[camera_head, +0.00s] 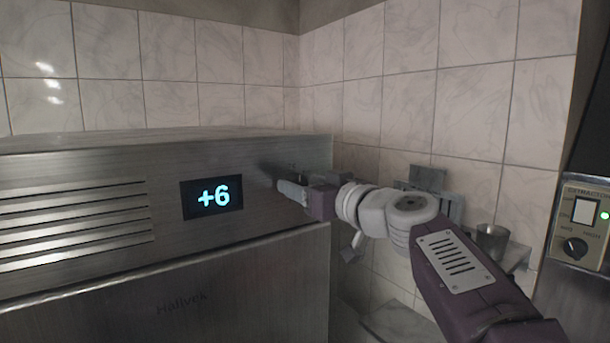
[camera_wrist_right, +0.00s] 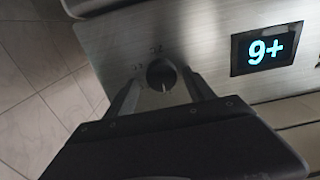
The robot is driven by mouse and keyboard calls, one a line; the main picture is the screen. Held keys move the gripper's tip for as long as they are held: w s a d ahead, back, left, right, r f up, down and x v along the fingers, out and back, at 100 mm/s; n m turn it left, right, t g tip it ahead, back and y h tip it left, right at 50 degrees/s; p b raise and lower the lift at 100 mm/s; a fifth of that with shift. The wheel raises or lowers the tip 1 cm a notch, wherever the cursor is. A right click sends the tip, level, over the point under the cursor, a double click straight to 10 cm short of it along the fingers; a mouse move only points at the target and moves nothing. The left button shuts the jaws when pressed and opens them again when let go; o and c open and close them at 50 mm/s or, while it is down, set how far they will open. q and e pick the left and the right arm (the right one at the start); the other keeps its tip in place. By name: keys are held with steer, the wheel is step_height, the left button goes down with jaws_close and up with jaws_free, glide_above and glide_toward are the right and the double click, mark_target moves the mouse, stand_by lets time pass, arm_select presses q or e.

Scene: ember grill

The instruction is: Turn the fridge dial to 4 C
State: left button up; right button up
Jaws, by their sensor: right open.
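The steel fridge (camera_head: 245,275) stands at the left in the head view, and its display (camera_head: 212,197) reads +6. The display also shows upside down in the right wrist view (camera_wrist_right: 267,48). The round black dial (camera_wrist_right: 161,74) is on the fridge front beside the display, with small marks around it and a pale pointer line. My right gripper (camera_wrist_right: 161,88) is open, its two fingers on either side of the dial; I cannot tell whether they touch it. In the head view my right gripper (camera_head: 291,189) hides the dial. My left gripper is not in view.
Vent slots (camera_head: 75,222) are at the fridge's left. A tiled wall (camera_head: 400,90) stands behind. At right are a metal cup (camera_head: 492,241) on a small shelf and an extractor control panel (camera_head: 580,222) with its own knob.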

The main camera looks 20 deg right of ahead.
steer(key=shift+s+a+r, duration=0.1)
steer(key=shift+s+a, duration=0.15)
steer(key=shift+a, duration=0.2)
steer(key=shift+w+d, duration=0.2)
steer(key=shift+d, duration=0.25)
steer(key=c, duration=1.2)
steer(key=shift+a, duration=0.2)
steer(key=shift+c, duration=0.7)
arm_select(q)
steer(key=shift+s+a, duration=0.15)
